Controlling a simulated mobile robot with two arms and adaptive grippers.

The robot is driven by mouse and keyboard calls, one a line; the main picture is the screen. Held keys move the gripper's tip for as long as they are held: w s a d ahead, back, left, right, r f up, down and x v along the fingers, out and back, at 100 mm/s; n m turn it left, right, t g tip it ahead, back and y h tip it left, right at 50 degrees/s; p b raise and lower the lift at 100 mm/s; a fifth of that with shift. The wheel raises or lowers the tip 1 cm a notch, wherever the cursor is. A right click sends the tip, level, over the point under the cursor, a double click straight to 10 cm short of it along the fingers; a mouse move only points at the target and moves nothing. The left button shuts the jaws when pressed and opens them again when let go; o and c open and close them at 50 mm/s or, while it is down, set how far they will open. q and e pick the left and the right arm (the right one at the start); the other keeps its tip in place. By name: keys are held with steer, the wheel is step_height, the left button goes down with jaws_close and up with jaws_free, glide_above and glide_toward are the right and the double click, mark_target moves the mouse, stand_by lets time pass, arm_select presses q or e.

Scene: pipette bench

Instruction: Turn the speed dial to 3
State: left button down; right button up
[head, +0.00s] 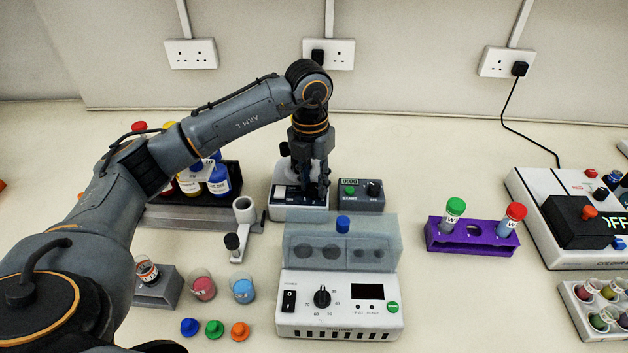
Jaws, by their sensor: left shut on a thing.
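My left gripper (322,190) reaches down from above to the front of a white device with a dark front panel (284,193). Its fingers are shut at the right part of that panel, on what seems to be the speed dial. The fingers hide the dial, so its pointer and number cannot be read. My right gripper is not in view.
A bottle rack stands left, a purple tube rack (470,240) right.

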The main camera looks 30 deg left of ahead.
mark_target(311, 185)
arm_select(q)
steer(key=c, duration=1)
jaws_free()
steer(key=shift+c, duration=0.2)
steer(key=shift+r, duration=0.15)
step_height(311, 185, up, 12)
steer(key=shift+a, duration=0.35)
steer(key=shift+f, duration=0.2)
